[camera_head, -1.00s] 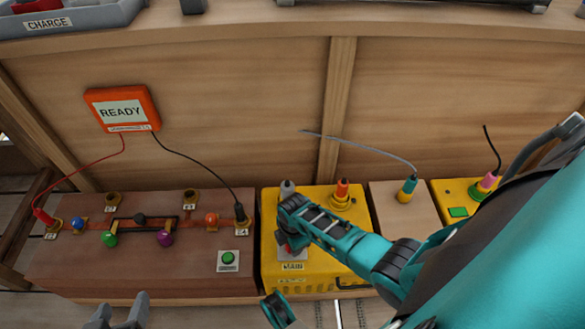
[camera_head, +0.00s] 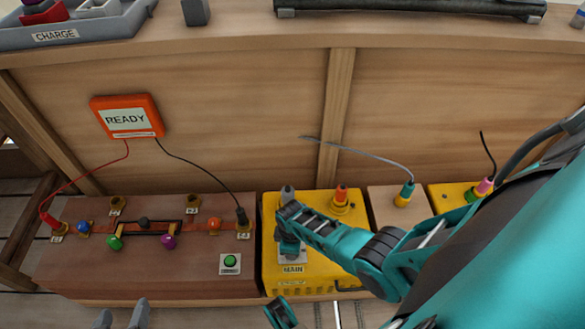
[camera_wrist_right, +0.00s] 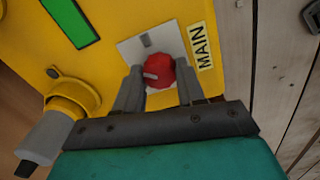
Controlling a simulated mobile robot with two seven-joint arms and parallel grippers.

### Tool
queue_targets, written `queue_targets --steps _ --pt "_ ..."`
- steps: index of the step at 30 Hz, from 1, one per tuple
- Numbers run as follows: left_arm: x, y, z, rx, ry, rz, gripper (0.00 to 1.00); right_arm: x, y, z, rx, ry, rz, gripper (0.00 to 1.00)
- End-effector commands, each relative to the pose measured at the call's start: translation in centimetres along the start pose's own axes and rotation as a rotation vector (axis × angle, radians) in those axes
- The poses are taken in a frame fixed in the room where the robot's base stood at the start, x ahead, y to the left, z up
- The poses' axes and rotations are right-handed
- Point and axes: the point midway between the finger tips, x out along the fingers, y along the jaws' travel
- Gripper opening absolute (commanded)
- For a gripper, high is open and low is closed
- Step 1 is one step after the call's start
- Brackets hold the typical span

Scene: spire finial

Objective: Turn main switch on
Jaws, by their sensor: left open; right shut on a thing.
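The main switch is a red round knob (camera_wrist_right: 158,71) with a pale pointer mark, on a white plate (camera_wrist_right: 137,46) beside the MAIN label (camera_wrist_right: 201,47). It sits on the yellow box (camera_head: 318,262). My right gripper (camera_wrist_right: 158,84) is shut on the knob, one finger on each side of it in the right wrist view. In the head view my right gripper (camera_head: 290,248) covers the knob. The MAIN label (camera_head: 292,269) shows just below it. My left gripper (camera_head: 122,316) is open and empty at the bottom edge, in front of the brown board.
The brown board (camera_head: 75,270) with several coloured plugs and a green button (camera_head: 230,261) stands left of the yellow box. An orange READY display (camera_head: 126,117) hangs above, wired to the board. Grey and orange plugs stand on the yellow box behind my right gripper.

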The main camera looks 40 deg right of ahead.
Motion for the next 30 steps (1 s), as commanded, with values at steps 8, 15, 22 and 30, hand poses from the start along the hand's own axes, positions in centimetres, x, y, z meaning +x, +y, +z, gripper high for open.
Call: queue_targets --steps 8,15,22,30 --pt "-0.31 -0.08 -0.42 0.003 0.007 -0.003 0.60 -0.04 -0.03 0.06 0.262 -0.015 -0.001 0.08" --pt "-0.44 -0.11 -0.52 0.003 0.007 -0.004 0.60 0.02 -0.11 0.05 0.489 -0.026 -0.002 0.08" --pt "-0.48 -0.13 -0.44 0.003 0.004 -0.005 0.60 0.04 -0.06 0.00 0.683 -0.035 0.000 0.08" --pt "-0.50 -0.14 -0.40 0.003 0.003 -0.005 0.60 0.09 -0.09 0.04 0.843 -0.043 0.000 0.08"
